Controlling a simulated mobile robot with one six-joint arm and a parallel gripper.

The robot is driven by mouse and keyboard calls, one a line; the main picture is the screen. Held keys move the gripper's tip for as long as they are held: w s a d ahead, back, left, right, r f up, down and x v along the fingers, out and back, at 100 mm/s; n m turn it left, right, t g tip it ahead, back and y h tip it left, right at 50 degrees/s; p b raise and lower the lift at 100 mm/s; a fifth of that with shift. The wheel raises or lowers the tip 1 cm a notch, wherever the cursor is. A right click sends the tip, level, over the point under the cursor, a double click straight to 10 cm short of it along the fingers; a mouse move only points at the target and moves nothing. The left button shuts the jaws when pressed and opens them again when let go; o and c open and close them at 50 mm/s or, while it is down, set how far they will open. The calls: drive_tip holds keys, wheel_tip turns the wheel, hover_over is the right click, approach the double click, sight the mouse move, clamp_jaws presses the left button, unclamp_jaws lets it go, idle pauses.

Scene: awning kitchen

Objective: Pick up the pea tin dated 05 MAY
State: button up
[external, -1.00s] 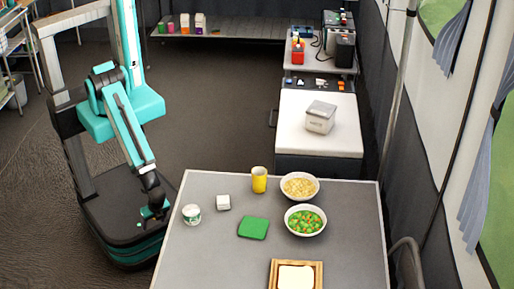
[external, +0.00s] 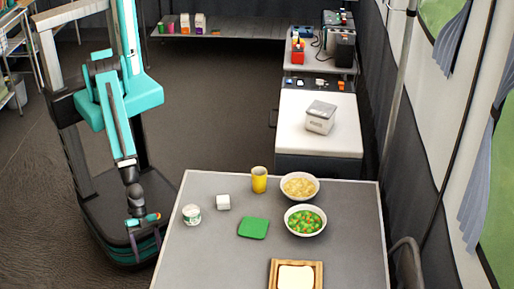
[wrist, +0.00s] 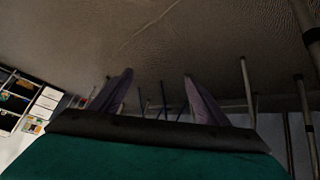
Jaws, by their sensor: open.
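I cannot make out any tin with a readable pea label or date. A small white and green tub or tin (external: 192,214) stands on the left part of the grey table (external: 215,262); its writing is too small to read. My gripper (external: 146,221) hangs low beside the table's left edge, over my base, apart from the tub. In the wrist view the two fingers of my gripper (wrist: 157,76) are spread, with nothing between them.
Small colored packages stand on the back shelf (external: 240,33). The floor (external: 215,100) behind the table is clear.

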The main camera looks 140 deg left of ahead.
drive_tip(key=w+r+n+t+y+p, duration=0.1)
drive_tip(key=w+r+t+y+p, duration=0.15)
drive_tip(key=r, duration=0.55)
drive_tip(key=w+r+n+t+y+p, duration=0.15)
drive_tip(key=w+r+t, duration=0.25)
drive_tip(key=r, duration=0.4)
drive_tip(key=n+t+y+p, duration=0.2)
drive_tip(key=n+y+p, duration=0.15)
drive_tip(key=y, duration=0.45)
approach(184, 209)
drive_tip(key=shift+s+a+f+n+g+b, duration=0.15)
drive_tip(key=shift+s+n+g+b, duration=0.2)
drive_tip(key=shift+s, duration=0.45)
drive_tip(key=b+x, duration=0.5)
drive_tip(key=x, duration=0.3)
drive_tip(key=shift+w+f+b, duration=0.15)
drive_tip(key=shift+b, duration=0.25)
drive_tip(key=shift+w, duration=0.15)
